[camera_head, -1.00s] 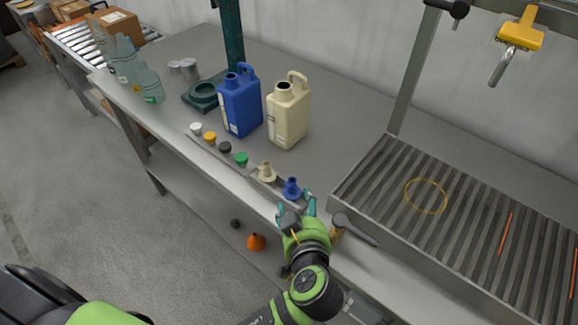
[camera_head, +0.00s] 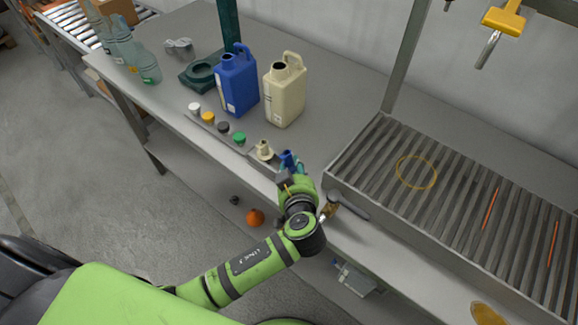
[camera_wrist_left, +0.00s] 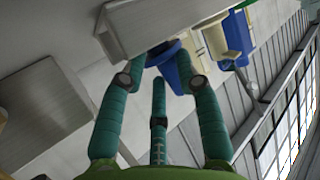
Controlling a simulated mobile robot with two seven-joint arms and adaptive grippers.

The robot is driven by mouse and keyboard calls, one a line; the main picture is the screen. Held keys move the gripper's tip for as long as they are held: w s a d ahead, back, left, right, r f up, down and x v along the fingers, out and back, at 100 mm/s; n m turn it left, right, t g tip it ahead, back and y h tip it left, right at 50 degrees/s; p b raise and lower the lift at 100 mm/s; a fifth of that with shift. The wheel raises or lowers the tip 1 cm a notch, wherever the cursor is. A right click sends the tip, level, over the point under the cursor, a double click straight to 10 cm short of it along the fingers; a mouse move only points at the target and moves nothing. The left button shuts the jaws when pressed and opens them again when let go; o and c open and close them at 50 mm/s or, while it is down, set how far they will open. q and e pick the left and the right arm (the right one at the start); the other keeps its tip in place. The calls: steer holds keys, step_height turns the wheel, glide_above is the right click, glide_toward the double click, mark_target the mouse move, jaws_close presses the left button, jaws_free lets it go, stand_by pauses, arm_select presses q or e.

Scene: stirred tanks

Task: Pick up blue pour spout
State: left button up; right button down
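The blue pour spout (camera_head: 287,158) stands at the right end of the row of caps along the bench's near edge; its lower part is hidden by my gripper. The cream spout (camera_head: 263,150) stands just left of it. My left gripper (camera_head: 291,172) is at the blue spout from the near side. In the left wrist view its teal fingers (camera_wrist_left: 158,68) are spread, with the blue spout (camera_wrist_left: 178,70) between and beyond the tips. I cannot tell whether they touch it. My right gripper is not in view.
Caps (camera_head: 208,118) in several colours line the same grey strip. A blue canister (camera_head: 237,85) and a cream canister (camera_head: 285,95) stand behind. A ribbed grate (camera_head: 385,165) fills the bench's right side. A dark-handled tool (camera_head: 348,206) lies just right of my gripper.

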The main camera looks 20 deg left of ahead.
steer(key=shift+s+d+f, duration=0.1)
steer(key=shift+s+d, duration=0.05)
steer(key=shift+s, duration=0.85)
